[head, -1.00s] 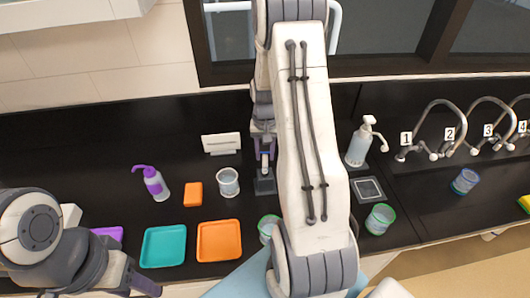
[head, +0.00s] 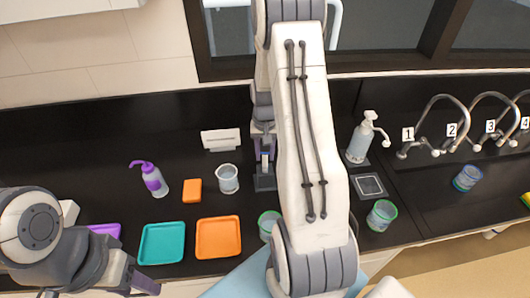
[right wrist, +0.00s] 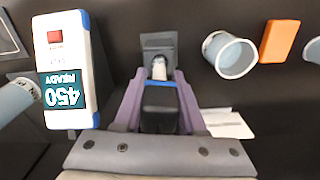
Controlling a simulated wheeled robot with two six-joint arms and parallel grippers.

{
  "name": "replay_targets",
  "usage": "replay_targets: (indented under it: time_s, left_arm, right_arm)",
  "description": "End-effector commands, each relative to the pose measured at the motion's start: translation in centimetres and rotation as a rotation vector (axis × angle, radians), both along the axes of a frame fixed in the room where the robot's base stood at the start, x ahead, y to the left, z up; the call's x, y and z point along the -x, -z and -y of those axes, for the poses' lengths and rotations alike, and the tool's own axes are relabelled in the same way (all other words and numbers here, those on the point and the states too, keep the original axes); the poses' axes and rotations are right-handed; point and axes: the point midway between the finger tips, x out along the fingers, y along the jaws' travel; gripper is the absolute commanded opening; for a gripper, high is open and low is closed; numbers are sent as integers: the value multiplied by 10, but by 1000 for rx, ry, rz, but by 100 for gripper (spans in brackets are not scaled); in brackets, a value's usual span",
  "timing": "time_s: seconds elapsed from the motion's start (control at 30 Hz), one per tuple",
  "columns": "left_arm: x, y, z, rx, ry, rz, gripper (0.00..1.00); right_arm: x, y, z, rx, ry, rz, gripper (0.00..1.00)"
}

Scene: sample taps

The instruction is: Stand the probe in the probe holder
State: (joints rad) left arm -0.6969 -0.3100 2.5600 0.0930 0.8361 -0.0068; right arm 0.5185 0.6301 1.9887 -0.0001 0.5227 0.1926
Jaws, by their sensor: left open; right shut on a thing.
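The probe (right wrist: 160,103) has a dark body, a blue band and a pale tip. My right gripper (right wrist: 159,95) is shut on it, with a purple finger on each side. The pale tip points at the dark grey probe holder (right wrist: 158,41); I cannot tell whether it is inside. In the head view the right gripper (head: 264,145) is right above the holder (head: 265,183), and the probe (head: 264,158) shows as a small blue and pale piece between them. My left gripper (head: 142,282) is open and empty at the lower left, near the teal tray.
A meter (right wrist: 65,65) reading 450 READY stands beside the holder. A teal tray (head: 162,243), orange tray (head: 218,238), orange block (head: 192,190), clear beaker (head: 228,180), purple wash bottle (head: 151,180) and white sign (head: 220,139) are left of the holder. A pump bottle (head: 361,140) and taps are right.

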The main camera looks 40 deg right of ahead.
Motion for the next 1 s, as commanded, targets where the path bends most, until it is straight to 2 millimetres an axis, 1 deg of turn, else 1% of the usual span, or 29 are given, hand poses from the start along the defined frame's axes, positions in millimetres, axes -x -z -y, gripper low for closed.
replay_targets:
  time_s: [0.03,0.1,0.8,1.0]
  left_arm:
    - [0,4,0,0,0,0,50]
    - [0,6,0,0,0,0,50]
    - [0,31,0,0,0,0,50]
    - [0,36,0,0,0,0,50]
  right_arm:
    - [0,5,0,0,0,0,0]
    - [0,8,0,0,0,0,0]
    - [0,43,0,0,0,0,0]
    - [0,51,0,0,0,0,0]
